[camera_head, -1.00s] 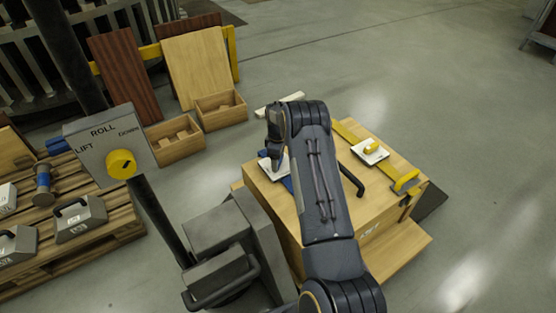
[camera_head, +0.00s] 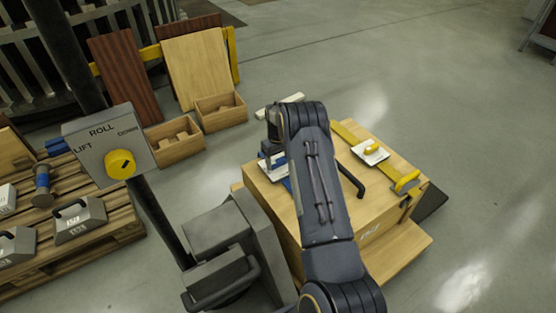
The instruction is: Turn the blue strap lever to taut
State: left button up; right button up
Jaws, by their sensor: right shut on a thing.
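The blue strap (camera_head: 287,184) runs over the wooden crate (camera_head: 262,191), and a white plate (camera_head: 281,170) sits on it at the crate's left side. The small blue lever (camera_head: 263,155) shows just above that plate. My right gripper (camera_head: 271,151) points down at the lever and is shut on it. My right arm comes up from the bottom and hides much of the crate top, and the lever's exact angle is hard to see. My left gripper is not in view.
A yellow strap (camera_head: 405,181) with a yellow lever (camera_head: 371,147) on a white plate crosses the crate's right side. A black handle (camera_head: 352,181) stands between the straps. A grey control box (camera_head: 108,140) with a yellow knob and a pallet (camera_head: 105,236) of weights are at left.

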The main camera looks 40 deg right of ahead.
aim_at(278, 160)
dwell(0.5)
jog(key=o, duration=1)
jog(key=shift+r, duration=0.1)
notch_tip(278, 160, up, 7)
jog(key=shift+p, duration=1)
jog(key=shift+r, duration=0.3)
